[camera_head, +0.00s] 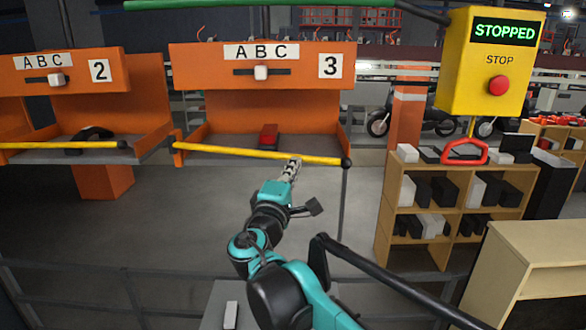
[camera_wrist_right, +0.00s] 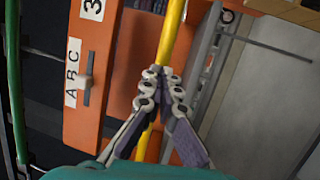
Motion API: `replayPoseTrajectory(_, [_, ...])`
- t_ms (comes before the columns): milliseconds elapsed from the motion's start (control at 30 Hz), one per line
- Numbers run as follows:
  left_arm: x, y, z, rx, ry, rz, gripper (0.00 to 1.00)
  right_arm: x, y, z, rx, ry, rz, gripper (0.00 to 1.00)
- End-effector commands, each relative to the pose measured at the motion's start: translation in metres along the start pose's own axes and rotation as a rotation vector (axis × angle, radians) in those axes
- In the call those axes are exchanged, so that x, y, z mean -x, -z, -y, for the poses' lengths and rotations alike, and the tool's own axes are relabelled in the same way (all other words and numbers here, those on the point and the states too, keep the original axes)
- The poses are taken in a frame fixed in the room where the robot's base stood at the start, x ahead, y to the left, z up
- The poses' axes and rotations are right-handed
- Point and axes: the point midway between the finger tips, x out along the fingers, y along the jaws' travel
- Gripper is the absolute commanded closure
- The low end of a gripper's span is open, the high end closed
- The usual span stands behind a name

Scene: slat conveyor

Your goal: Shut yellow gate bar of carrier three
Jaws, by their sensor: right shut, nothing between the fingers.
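Carrier three (camera_head: 200,125) is an orange bay marked 3, with a red-topped dark object (camera_head: 268,136) on its grey floor. Its yellow gate bar (camera_head: 235,152) lies across the front, sloping slightly down to a black knob at the right end. My right gripper (camera_head: 293,165) is shut and empty, with its tips at the bar right of its middle. In the right wrist view the fingertips (camera_wrist_right: 165,74) overlap the yellow bar (camera_wrist_right: 172,30), which runs behind them; whether they touch it I cannot tell. My left gripper is not in view.
Carrier two (camera_head: 125,75) stands to the left with its own yellow bar (camera_head: 60,145) across its front. A yellow stop box (camera_head: 485,60) reads STOPPED at the upper right. A wooden shelf (camera_head: 398,185) stands below it. A dark rail crosses the lower foreground.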

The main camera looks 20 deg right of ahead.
Motion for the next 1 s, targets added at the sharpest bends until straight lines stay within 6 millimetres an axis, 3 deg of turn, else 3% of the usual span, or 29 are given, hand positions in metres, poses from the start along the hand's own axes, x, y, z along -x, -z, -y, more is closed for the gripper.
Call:
replayPoseTrajectory(167, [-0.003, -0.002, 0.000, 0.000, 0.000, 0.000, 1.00, -0.020, -0.002, 0.005, 0.001, 0.000, 0.005, 1.00])
replayPoseTrajectory(400, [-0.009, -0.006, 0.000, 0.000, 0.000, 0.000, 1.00, -0.079, -0.001, 0.016, 0.002, 0.000, 0.004, 1.00])
replayPoseTrajectory(500, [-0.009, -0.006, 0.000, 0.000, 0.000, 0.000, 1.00, -0.095, 0.002, 0.019, 0.000, 0.000, 0.003, 1.00])
replayPoseTrajectory(667, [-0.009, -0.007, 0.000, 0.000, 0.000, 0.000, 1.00, -0.103, 0.003, 0.020, 0.000, 0.000, 0.001, 1.00])
replayPoseTrajectory(1000, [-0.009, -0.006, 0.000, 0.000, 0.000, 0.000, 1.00, -0.102, 0.003, 0.019, 0.002, -0.001, 0.001, 1.00])
